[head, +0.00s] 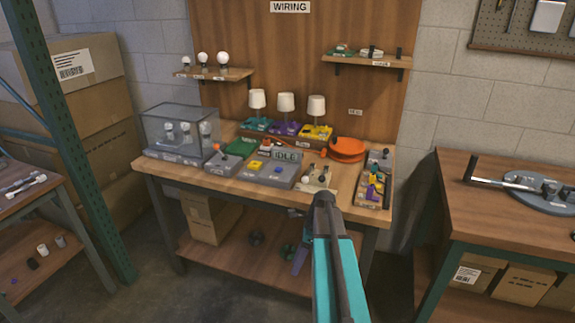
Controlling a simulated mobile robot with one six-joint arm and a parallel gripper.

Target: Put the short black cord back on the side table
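My teal and black arm reaches up from the bottom of the head view to the front edge of the wiring bench (215,183). My gripper (322,192) is at its end, seen from behind, just in front of small pale parts (318,176) on the bench. I cannot see its fingers well enough to tell whether it is open or holds anything. I cannot make out the short black cord for certain. Two tables flank the bench: a left one (50,190) with dark and white parts, and a right one (460,206). Neither is labelled as the side table.
The bench holds a clear case (180,127), three white-shaded lamps (285,103), an orange coil (346,147), a grey box marked IDLE (268,170) and a parts tray (374,183). The right table bears a blue-grey round fixture (545,190). A green post (75,150) stands left.

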